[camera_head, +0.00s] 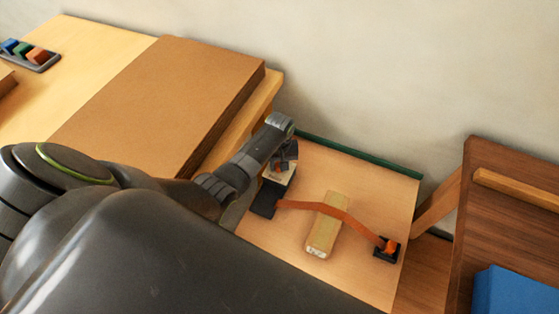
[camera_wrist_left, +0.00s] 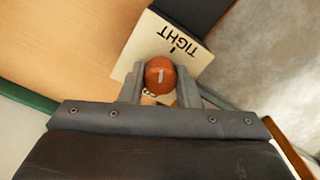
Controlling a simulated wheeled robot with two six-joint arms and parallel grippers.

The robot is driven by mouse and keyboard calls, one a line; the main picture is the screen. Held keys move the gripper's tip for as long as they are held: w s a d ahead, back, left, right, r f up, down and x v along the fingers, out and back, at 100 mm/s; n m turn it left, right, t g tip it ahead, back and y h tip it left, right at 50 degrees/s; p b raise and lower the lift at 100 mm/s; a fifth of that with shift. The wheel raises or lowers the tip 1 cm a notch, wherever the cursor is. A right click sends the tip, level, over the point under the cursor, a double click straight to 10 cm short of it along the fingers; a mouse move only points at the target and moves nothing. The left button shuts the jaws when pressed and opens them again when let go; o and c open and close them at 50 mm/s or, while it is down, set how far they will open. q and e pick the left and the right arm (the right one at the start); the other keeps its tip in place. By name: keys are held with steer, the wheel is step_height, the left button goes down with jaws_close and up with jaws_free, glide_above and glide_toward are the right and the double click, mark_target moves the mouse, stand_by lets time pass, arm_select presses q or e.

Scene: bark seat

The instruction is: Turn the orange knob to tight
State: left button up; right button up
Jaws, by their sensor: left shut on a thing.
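The orange knob (camera_wrist_left: 159,76) sits between the two fingers of my left gripper (camera_wrist_left: 160,85), which is shut on it. A short pale mark on the knob's top runs nearly up and down in the left wrist view. The knob stands on a cream plate (camera_wrist_left: 143,48) with the word TIGHT and a short black tick beyond the knob. Other lettering on the plate is mostly hidden by the knob and fingers. In the head view, my left gripper (camera_head: 284,160) points down onto the plate (camera_head: 282,180), and the knob is largely hidden. My right gripper is not in view.
An orange strap (camera_head: 300,205) runs from a black block (camera_head: 265,199) over a pale wooden block (camera_head: 323,238) to a black clamp (camera_head: 386,253). A brown slab (camera_head: 160,95) lies left. A blue block (camera_head: 515,290) sits at the lower right.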

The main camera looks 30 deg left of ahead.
arm_select(q)
steer(key=m+p, duration=0.1)
steer(key=m, duration=0.2)
steer(key=shift+r, duration=0.1)
steer(key=shift+m+p, duration=0.6)
steer(key=shift+m, duration=0.6)
steer(key=o, duration=1)
steer(key=shift+c, duration=0.2)
steer(key=shift+r, duration=0.55)
step_height(320, 180, up, 16)
steer(key=p, duration=0.2)
